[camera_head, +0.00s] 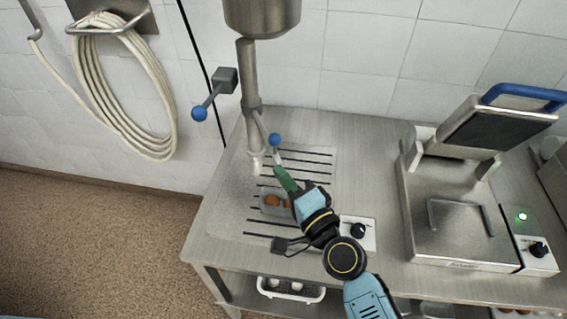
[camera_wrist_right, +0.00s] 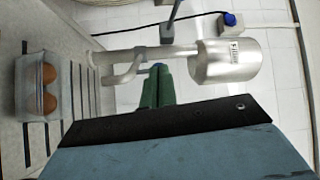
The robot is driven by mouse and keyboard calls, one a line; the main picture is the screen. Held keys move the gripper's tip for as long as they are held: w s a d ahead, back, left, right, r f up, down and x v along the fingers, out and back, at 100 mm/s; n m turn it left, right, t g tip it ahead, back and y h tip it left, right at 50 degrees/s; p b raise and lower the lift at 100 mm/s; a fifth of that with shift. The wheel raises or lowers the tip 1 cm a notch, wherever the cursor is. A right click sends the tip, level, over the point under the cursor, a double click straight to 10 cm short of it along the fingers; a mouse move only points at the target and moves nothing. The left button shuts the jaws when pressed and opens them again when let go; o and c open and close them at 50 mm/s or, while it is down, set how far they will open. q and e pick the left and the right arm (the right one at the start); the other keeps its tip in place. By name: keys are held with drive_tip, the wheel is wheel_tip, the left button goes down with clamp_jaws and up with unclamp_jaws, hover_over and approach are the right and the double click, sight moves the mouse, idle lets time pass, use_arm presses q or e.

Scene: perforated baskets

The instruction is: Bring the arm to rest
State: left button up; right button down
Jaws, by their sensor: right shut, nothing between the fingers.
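My right arm reaches in from the lower right in the head view. Its gripper (camera_head: 286,178) has green fingers and is shut and empty. It is above the slotted drain area of the steel counter, close to the spout column (camera_head: 251,95). In the right wrist view the green fingers (camera_wrist_right: 157,88) are together, with the metal tap parts beyond them. A small clear basket (camera_head: 266,209) with brown eggs sits on the slotted area, partly hidden by the gripper; it also shows at the left of the wrist view (camera_wrist_right: 24,92). My left gripper does not show.
A press with a raised lid and blue handle (camera_head: 525,94) stands on the right of the counter (camera_head: 365,160). Blue-knobbed levers (camera_head: 199,113) stick out near the column. A coiled hose (camera_head: 120,90) hangs on the wall. A white basket (camera_head: 291,291) is on the shelf below.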

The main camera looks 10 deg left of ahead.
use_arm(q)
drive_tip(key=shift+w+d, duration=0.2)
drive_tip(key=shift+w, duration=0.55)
use_arm(e)
drive_tip(key=shift+s, duration=0.15)
